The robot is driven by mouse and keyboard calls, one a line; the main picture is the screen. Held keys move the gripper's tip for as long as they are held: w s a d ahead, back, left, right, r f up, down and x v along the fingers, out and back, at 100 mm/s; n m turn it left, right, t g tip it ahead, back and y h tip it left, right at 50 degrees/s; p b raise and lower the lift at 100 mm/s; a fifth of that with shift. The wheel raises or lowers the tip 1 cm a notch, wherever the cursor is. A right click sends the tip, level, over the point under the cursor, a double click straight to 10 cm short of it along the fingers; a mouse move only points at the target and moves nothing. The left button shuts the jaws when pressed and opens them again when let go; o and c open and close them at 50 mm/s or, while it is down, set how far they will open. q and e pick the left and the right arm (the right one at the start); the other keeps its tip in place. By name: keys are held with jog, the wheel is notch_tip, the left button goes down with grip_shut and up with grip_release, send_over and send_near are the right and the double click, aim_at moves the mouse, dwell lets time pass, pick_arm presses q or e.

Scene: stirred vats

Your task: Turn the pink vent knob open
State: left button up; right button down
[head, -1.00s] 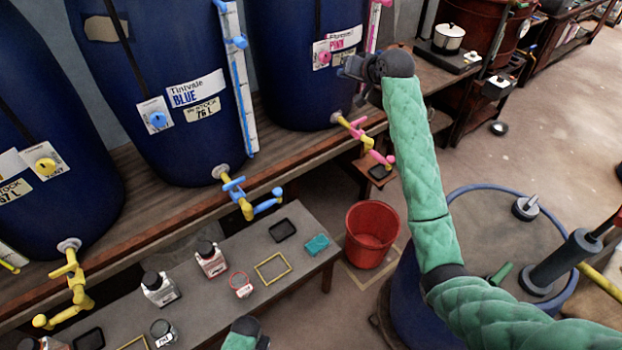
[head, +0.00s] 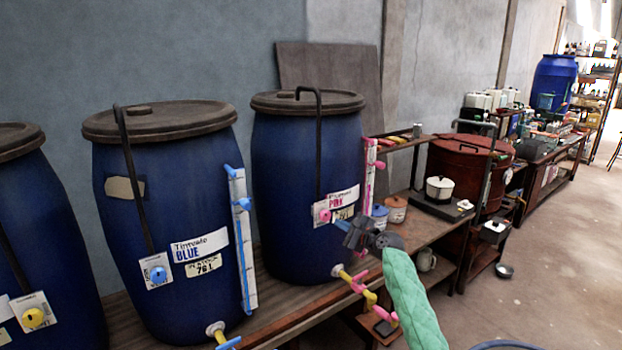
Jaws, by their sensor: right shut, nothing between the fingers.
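The pink vent knob (head: 324,215) sits on a white plate on the front of the pink vat (head: 285,170), beside its PINK label (head: 343,196). My right gripper (head: 346,232) is just right of and a little below the knob in the picture. It is shut and empty, and its dark body covers part of the label area. I cannot tell how far it is from the vat's wall. My left gripper is not in view.
A pink sight gauge (head: 369,175), jars and a white pot (head: 440,188) are on the right.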

aim_at(325, 216)
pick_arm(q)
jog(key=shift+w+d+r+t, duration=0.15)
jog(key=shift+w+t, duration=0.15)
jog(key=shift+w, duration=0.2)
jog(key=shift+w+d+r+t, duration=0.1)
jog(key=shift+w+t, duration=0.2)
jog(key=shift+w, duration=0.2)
pick_arm(e)
jog(key=m, duration=0.1)
jog(key=r+m+t, duration=0.1)
jog(key=m, duration=0.3)
jog(key=shift+w+d+r, duration=0.3)
jog(key=shift+w+d, duration=0.05)
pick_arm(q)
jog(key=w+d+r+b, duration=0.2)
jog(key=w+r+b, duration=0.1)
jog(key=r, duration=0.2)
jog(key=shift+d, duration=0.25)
pick_arm(e)
jog(key=x, duration=0.7)
jog(key=shift+r, duration=0.1)
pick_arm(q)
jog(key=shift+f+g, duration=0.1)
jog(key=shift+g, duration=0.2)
pick_arm(e)
jog(key=shift+f, duration=0.25)
